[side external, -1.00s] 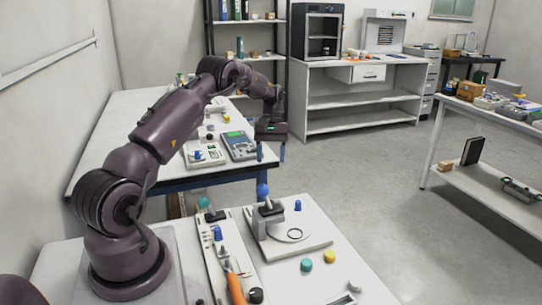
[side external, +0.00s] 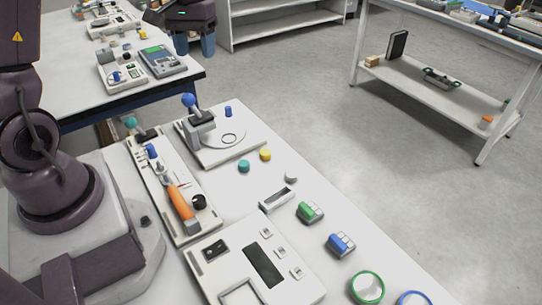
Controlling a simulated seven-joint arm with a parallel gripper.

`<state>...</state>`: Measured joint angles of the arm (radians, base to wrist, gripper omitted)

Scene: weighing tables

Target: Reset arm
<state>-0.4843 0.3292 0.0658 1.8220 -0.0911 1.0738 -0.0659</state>
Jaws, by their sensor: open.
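My gripper (side external: 194,45) is at the top of the side external view, beside the far table's right end. Its two blue-grey fingers are apart, with nothing between them. It hangs clear of the near worktable (side external: 240,182). My arm's lower part stands at the left, and its middle links are cut off by the top edge.
The near table holds a base with a blue-knobbed lever (side external: 200,125), a board with an orange handle (side external: 182,200), a panel with a dark screen (side external: 265,264), small caps and coloured rings. A grey-green meter (side external: 163,60) sits on the far table. Open floor lies right.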

